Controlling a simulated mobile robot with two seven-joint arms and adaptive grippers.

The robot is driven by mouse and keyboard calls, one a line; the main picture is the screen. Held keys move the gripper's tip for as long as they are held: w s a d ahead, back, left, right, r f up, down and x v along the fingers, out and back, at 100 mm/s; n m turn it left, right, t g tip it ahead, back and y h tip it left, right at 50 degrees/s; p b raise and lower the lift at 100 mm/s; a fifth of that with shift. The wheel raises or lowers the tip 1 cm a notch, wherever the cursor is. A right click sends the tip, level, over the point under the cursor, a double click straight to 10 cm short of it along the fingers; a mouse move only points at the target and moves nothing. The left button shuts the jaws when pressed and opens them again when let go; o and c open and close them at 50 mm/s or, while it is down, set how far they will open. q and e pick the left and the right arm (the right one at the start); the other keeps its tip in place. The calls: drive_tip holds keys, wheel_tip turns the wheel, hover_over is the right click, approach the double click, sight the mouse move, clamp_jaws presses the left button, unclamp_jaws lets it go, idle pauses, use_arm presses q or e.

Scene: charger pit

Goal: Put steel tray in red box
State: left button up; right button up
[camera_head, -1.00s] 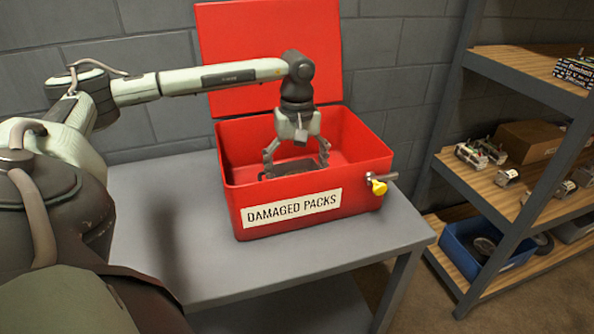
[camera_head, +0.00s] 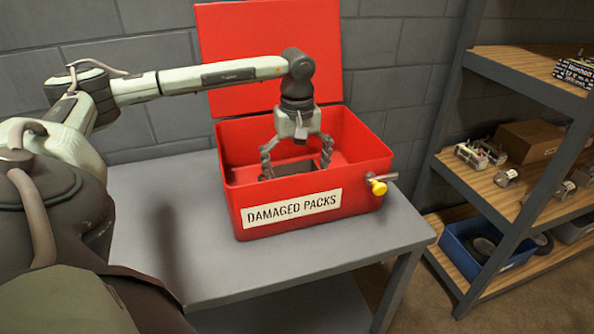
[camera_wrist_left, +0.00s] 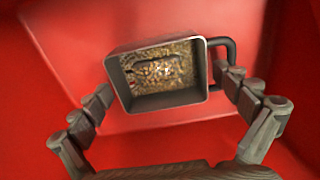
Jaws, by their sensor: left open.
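The red box (camera_head: 310,218), labelled "DAMAGED PACKS", stands on a grey table with its lid raised at the back. The steel tray (camera_wrist_left: 158,105) is inside the box, on its red floor, in the left wrist view. It is a dark rectangular tray with a handle on its right and grainy brownish contents. In the head view only a dark part of the tray (camera_head: 291,172) shows above the box's front wall. My left gripper (camera_head: 297,165) points down into the box, and its fingers are open and spread on either side of the tray. My right gripper is out of view.
The grey table (camera_head: 190,215) has free room left of the box. A yellow-tipped latch (camera_head: 378,187) sticks out at the box's right front. A shelf (camera_head: 480,190) on the right holds parts and a blue bin (camera_head: 480,248). A block wall is behind.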

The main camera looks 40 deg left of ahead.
use_arm(q)
wheel_tip(320, 180, up, 11)
drive_tip(key=shift+r, duration=0.2)
idle(0.4)
